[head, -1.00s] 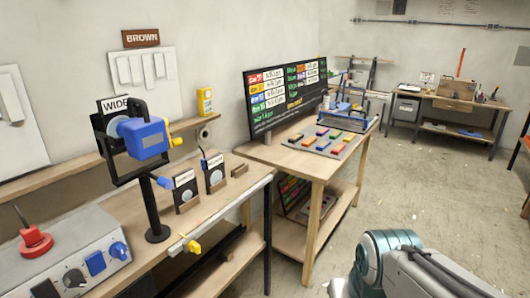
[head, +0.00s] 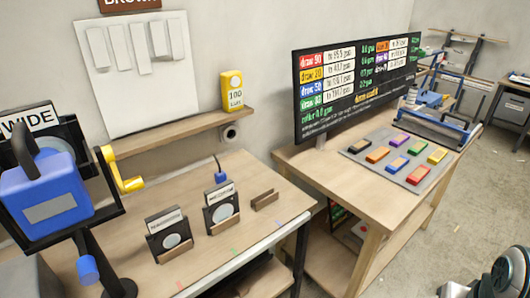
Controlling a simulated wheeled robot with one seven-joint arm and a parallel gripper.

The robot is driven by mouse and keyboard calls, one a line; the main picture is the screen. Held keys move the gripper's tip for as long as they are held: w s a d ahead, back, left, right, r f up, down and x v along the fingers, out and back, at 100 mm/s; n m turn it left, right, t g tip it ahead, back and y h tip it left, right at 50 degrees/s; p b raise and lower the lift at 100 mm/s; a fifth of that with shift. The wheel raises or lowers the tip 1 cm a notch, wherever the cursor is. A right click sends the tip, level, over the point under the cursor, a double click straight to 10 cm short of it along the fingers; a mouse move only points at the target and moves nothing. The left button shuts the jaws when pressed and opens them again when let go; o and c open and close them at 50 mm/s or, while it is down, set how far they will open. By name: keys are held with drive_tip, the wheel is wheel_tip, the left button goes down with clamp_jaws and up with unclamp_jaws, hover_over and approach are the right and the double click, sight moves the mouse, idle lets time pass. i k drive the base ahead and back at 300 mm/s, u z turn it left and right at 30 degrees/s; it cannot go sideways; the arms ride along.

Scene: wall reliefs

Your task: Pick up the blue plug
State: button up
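A small blue plug (head: 221,177) with a short dark cord rising from it stands on the left wooden bench (head: 290,190). It is just behind a dark card holder with a round pale disc (head: 222,214), which may hide its lower part. My gripper is not visible in the head view; only part of my arm shows at the bottom right, far from the plug.
A large blue crank device (head: 45,195) with a yellow handle (head: 128,178) stands at the left. A second card holder (head: 171,240) and small wooden block (head: 265,200) are nearby. Another table carries coloured blocks on a grey board (head: 385,172) and a dark screen (head: 355,85).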

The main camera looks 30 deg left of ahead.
sight(220, 177)
drive_tip(key=u, duration=0.5)
drive_tip(key=i, duration=0.9)
drive_tip(key=u, duration=1.35)
drive_tip(key=i, duration=0.4)
drive_tip(key=u, duration=0.4)
